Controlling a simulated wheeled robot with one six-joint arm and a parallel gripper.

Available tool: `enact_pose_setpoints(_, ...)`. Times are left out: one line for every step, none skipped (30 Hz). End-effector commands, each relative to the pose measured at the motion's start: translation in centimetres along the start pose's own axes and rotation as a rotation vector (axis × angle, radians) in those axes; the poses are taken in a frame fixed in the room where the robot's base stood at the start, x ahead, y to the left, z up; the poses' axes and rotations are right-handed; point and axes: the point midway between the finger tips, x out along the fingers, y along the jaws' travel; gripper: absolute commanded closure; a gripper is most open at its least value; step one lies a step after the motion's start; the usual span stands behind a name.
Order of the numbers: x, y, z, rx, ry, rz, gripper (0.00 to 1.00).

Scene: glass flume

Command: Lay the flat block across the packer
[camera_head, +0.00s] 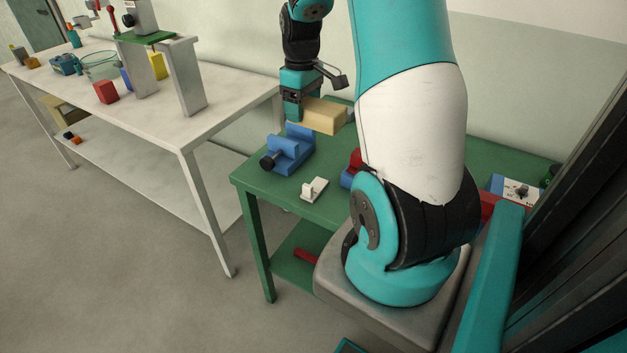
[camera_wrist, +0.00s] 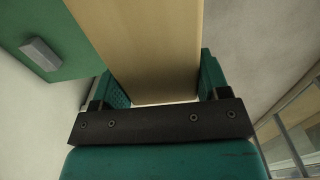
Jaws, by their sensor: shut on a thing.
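A pale wooden flat block (camera_head: 325,116) is in the jaws of my gripper (camera_head: 297,108), held out level above the green table. In the wrist view the flat block (camera_wrist: 145,45) fills the space between both fingers of my gripper (camera_wrist: 160,88), which are shut on it. Below it in the head view is a blue vise-like device (camera_head: 290,150) with a black knob. The block looks above and to the right of that device; the gap is hard to judge. I cannot tell for sure which thing is the packer.
The green table (camera_head: 330,212) also carries a small white piece (camera_head: 314,190) and red and blue parts half hidden by my arm. A white table (camera_head: 190,130) at left holds stands, a glass bowl (camera_head: 101,66) and a red block (camera_head: 106,92). A wall is behind.

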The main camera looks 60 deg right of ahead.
Motion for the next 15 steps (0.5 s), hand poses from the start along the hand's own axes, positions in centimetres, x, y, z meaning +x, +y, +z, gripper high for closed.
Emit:
enact_pose_setpoints(0.7,0.1,0.2,-0.003,-0.003,-0.003,0.64)
enact_pose_setpoints(1.3,0.1,0.2,-0.005,-0.005,-0.005,0.64)
enact_pose_setpoints(2.2,0.0,0.2,-0.006,-0.006,-0.005,0.64)
enact_pose_setpoints(3.0,0.0,0.2,-0.006,-0.007,-0.006,0.64)
enact_pose_setpoints(3.9,0.0,0.2,-0.006,-0.007,-0.006,0.64)
enact_pose_setpoints(5.0,0.0,0.2,-0.006,-0.007,-0.007,0.64)
enact_pose_setpoints(5.9,-0.1,0.3,-0.006,-0.008,-0.007,0.64)
enact_pose_setpoints(6.7,-0.1,0.2,-0.006,-0.008,-0.007,0.64)
enact_pose_setpoints(7.9,-0.1,0.2,-0.006,-0.008,-0.007,0.64)
enact_pose_setpoints(8.7,-0.1,0.2,-0.006,-0.008,-0.007,0.64)
enact_pose_setpoints(9.6,-0.1,0.2,-0.006,-0.007,-0.006,0.64)
enact_pose_setpoints(10.7,-0.1,0.2,-0.006,-0.007,-0.006,0.64)
enact_pose_setpoints(11.4,-0.1,0.2,-0.006,-0.006,-0.005,0.64)
enact_pose_setpoints(12.2,-0.1,0.2,-0.006,-0.007,-0.006,0.64)
enact_pose_setpoints(13.1,-0.1,0.2,-0.006,-0.006,-0.005,0.64)
